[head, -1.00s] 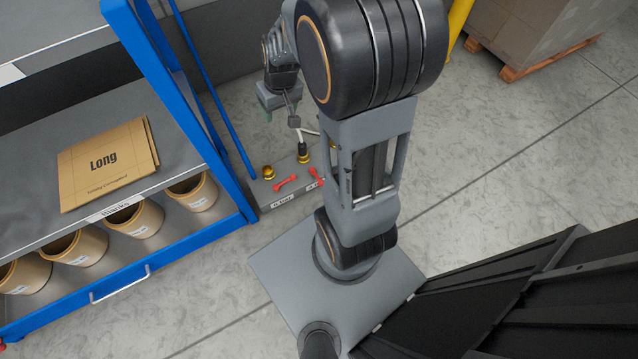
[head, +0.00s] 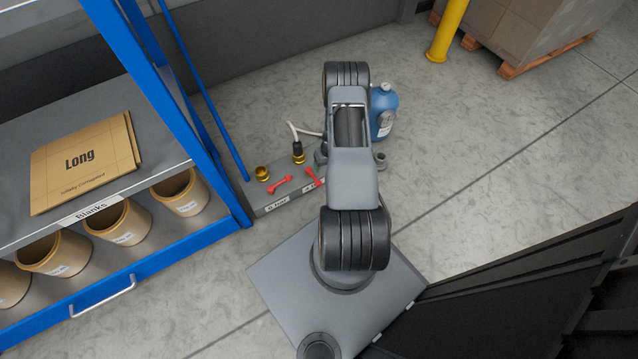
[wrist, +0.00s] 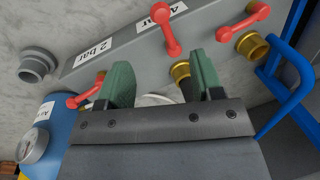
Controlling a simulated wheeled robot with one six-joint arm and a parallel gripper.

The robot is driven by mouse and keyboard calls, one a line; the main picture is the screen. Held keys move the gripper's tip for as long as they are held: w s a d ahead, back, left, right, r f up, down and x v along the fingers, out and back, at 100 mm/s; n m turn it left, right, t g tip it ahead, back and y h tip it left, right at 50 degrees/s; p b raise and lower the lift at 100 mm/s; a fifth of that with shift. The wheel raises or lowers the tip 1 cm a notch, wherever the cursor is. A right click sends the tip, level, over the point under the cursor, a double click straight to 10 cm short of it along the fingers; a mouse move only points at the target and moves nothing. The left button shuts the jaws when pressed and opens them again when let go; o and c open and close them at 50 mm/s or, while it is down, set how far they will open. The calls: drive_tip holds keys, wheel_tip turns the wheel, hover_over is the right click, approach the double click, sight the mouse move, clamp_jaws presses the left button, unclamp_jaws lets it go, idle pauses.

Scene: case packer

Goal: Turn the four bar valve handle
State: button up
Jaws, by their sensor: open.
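The four bar valve handle is a red dumbbell-shaped lever (head: 314,177) on a grey manifold block on the floor, by the label "4 bar". In the wrist view the red lever (wrist: 168,32) is at top centre, partly over its label. My gripper (wrist: 162,84) is open, with its two green fingers apart and nothing held. The lever appears beyond the fingertips, between them in the picture and not touching either one. In the head view my arm hides the gripper and the right part of the manifold.
Another red lever (wrist: 245,22) with a brass fitting (wrist: 252,45) is on the right. A third red lever (wrist: 86,92) is by the "2 bar" label, close to the left finger. A blue bottle (head: 383,112) stands behind my arm. A blue-framed shelf (head: 178,105) borders the manifold.

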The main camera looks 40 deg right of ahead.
sight(319, 181)
drive_tip(key=f+b, duration=0.1)
drive_tip(key=f, duration=0.3)
drive_tip(key=a+f+b, duration=0.1)
drive_tip(key=f, duration=0.3)
drive_tip(key=a+f+b, duration=0.1)
drive_tip(key=f+b, duration=0.1)
drive_tip(key=f, duration=0.2)
drive_tip(key=shift+w+a+f, duration=0.15)
drive_tip(key=shift+w+a, duration=0.05)
drive_tip(key=shift+w, duration=0.2)
clamp_jaws()
